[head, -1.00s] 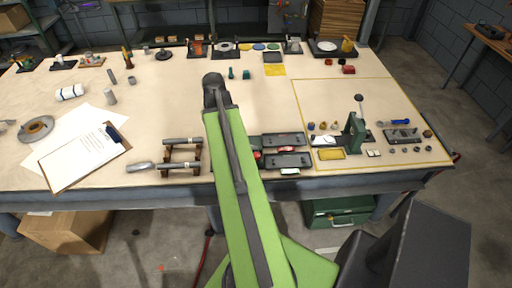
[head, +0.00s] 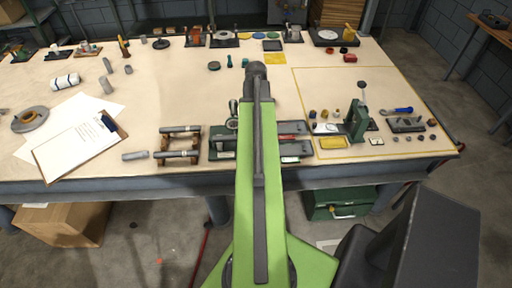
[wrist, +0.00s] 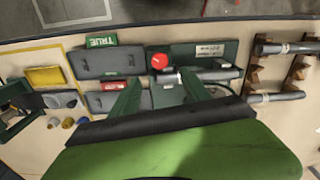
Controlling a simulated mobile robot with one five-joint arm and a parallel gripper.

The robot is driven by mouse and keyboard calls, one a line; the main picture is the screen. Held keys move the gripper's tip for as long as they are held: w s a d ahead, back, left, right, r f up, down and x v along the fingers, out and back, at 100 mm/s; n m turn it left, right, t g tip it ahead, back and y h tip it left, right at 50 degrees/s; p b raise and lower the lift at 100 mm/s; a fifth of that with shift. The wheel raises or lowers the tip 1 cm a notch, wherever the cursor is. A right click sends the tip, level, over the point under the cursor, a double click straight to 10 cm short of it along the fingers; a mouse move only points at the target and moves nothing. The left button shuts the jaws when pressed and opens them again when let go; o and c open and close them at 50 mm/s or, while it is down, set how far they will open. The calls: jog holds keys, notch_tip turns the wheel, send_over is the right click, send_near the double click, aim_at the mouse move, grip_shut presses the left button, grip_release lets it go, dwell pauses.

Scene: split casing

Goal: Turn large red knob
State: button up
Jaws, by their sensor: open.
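The red knob (wrist: 159,61) shows in the wrist view as a small round red cap on a dark green fixture (wrist: 222,53), beside a grey cylinder (wrist: 212,75). My gripper (wrist: 160,90) is open above the fixture, its two dark green fingers apart. The knob appears just beyond the fingertips, between them and untouched as far as I can see. In the head view my green arm covers the knob and gripper; only the left part of the fixture (head: 221,146) shows there.
Dark grey trays (wrist: 95,63) lie beside the fixture, with a green TRUE label (wrist: 101,41). A rack with grey cylinders (head: 180,143) stands left. A green press (head: 357,120) stands right, inside a yellow outline.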

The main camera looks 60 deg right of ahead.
notch_tip(320, 180, down, 11)
jog(key=b, duration=0.9)
jog(key=shift+r, duration=0.2)
jog(key=shift+r, duration=0.15)
grip_shut()
